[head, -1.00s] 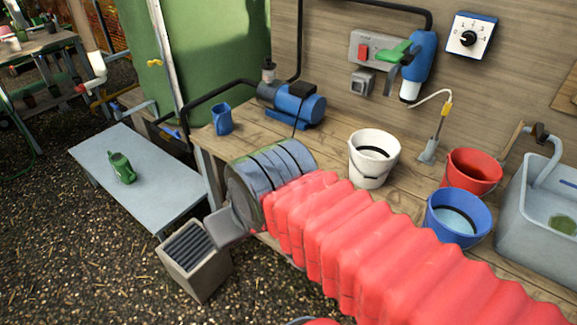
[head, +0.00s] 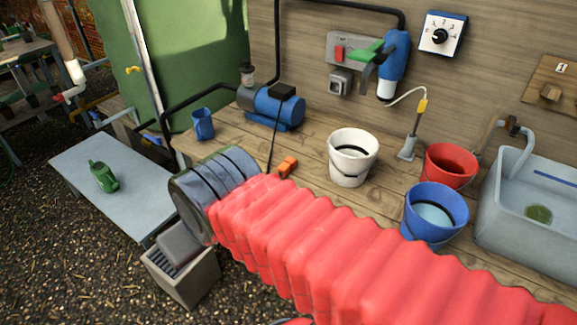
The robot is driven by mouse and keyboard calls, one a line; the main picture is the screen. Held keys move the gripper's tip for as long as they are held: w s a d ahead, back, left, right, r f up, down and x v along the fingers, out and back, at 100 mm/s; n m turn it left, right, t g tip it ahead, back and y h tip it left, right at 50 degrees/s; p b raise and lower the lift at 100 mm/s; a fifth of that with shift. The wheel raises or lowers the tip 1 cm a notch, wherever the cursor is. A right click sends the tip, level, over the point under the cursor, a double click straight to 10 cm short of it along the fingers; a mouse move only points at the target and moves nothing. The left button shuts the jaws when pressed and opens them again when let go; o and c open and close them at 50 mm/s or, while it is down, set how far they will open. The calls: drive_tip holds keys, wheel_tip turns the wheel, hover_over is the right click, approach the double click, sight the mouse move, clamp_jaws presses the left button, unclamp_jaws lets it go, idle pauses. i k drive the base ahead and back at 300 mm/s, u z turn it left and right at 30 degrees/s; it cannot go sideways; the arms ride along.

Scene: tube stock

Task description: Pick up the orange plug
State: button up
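The small orange plug (head: 287,166) lies on the wooden bench (head: 312,143), just beyond the upper edge of my red-sleeved arm. A black cord runs down from the blue pump (head: 277,107) and passes close to the plug's left side. I cannot tell whether they are joined. My gripper (head: 181,243) is at the left end of my arm, in front of the bench. Only one grey finger-like part shows, over the slotted box in the picture. The gripper is left of and nearer than the plug, apart from it. Its opening is hidden.
A blue mug (head: 203,124) stands left of the pump. A white bucket (head: 352,158), red bucket (head: 449,168) and blue bucket (head: 433,213) stand right of the plug. A slotted box (head: 186,283) and low grey table (head: 120,190) are at left.

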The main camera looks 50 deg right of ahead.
sight(288, 164)
drive_tip(key=z, duration=0.05)
drive_tip(key=i, duration=1)
drive_tip(key=u, duration=0.05)
